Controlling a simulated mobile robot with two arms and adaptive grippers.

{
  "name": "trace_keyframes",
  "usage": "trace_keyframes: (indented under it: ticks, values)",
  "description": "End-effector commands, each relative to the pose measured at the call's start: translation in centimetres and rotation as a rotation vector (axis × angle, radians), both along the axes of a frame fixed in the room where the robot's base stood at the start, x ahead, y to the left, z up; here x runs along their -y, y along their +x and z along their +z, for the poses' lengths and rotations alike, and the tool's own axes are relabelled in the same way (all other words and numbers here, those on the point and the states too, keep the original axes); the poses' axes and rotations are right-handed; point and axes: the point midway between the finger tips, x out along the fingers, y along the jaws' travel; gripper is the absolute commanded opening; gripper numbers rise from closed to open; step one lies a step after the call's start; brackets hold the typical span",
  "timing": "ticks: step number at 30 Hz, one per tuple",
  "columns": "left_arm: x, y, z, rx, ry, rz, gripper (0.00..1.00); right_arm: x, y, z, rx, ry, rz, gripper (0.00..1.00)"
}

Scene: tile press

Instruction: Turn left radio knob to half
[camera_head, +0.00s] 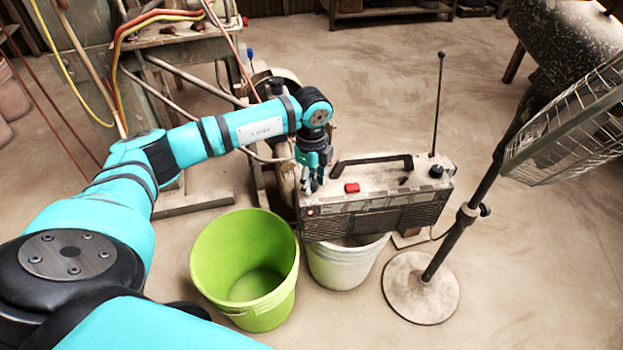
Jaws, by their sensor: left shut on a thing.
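The radio (374,216) is a worn grey and black box with a dark carrying handle, a red button (352,188) and a raised antenna. My left gripper (309,186) points down at the radio's top left corner. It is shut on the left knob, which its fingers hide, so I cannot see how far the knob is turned. My right gripper is not in view.
An open green bucket (244,262) stands left of the radio, below my left arm. A fan on a round-based stand (421,288) is close on the right. A machine with cables and hoses (180,40) stands behind my left arm.

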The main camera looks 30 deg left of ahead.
Motion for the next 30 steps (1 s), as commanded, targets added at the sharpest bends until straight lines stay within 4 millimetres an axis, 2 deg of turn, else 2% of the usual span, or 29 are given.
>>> trace_keyframes:
  ticks: [8, 9, 26, 30]
  values:
    - [0.0, 0.0, 0.2, -0.001, 0.000, -0.210, 0.00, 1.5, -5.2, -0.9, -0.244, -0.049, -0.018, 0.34]
    - [0.0, 0.0, 0.2, -0.001, 0.000, -0.248, 0.00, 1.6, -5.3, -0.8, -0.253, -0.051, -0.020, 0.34]
    - [0.0, -0.1, 0.2, 0.001, 0.001, -0.780, 0.00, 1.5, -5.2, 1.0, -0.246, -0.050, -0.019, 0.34]
    - [-0.1, -0.1, 0.2, 0.001, 0.000, -0.913, 0.00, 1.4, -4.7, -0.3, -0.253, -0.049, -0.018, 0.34]
